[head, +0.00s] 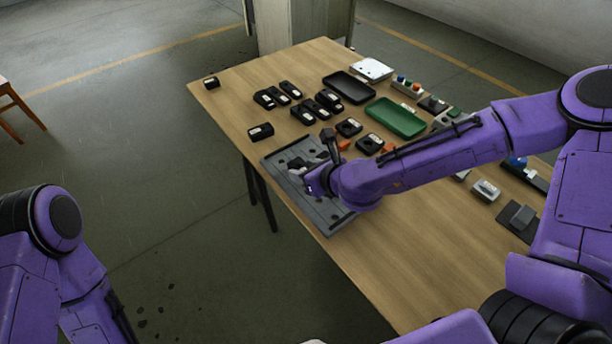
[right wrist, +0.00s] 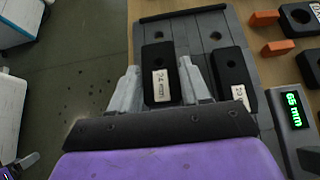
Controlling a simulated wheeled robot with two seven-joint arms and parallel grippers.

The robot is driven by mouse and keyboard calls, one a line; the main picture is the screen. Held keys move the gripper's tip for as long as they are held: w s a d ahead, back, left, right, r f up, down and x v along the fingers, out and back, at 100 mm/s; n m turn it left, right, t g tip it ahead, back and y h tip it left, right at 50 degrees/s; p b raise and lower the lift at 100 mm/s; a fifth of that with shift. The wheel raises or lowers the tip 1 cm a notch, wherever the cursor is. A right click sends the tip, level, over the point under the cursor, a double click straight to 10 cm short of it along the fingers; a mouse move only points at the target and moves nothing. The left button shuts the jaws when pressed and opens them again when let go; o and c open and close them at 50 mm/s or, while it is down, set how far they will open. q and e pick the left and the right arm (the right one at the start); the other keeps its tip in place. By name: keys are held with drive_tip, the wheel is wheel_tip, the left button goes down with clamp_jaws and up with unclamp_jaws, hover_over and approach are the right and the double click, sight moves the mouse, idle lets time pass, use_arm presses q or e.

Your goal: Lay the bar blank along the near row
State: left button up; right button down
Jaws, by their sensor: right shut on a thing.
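My right gripper (head: 308,175) is over the grey slotted plate (head: 328,217) near the table's left edge. In the right wrist view my right gripper (right wrist: 160,88) has its fingers on both sides of a black bar blank (right wrist: 155,55) with a white label and a round hole, and is shut on it. The bar lies over the plate (right wrist: 205,22), lengthwise away from the gripper; whether it touches the plate is unclear. A second black labelled block (right wrist: 230,68) lies to its right on the plate. My left gripper is out of view; only its arm shows.
Several black labelled blocks (head: 265,99), a black tray (head: 349,86) and a green tray (head: 396,117) stand behind the plate. Orange pieces (right wrist: 277,48) and a gauge with a green display (right wrist: 293,110) lie right of it. The table's front middle (head: 400,240) is clear.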

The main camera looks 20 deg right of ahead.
drive_tip(key=shift+f, duration=0.9)
drive_tip(key=shift+w+a+f, duration=0.1)
drive_tip(key=shift+f, duration=0.15)
drive_tip(key=shift+f+b, duration=0.4)
drive_tip(key=shift+b, duration=0.1)
drive_tip(key=c, duration=0.5)
unclamp_jaws()
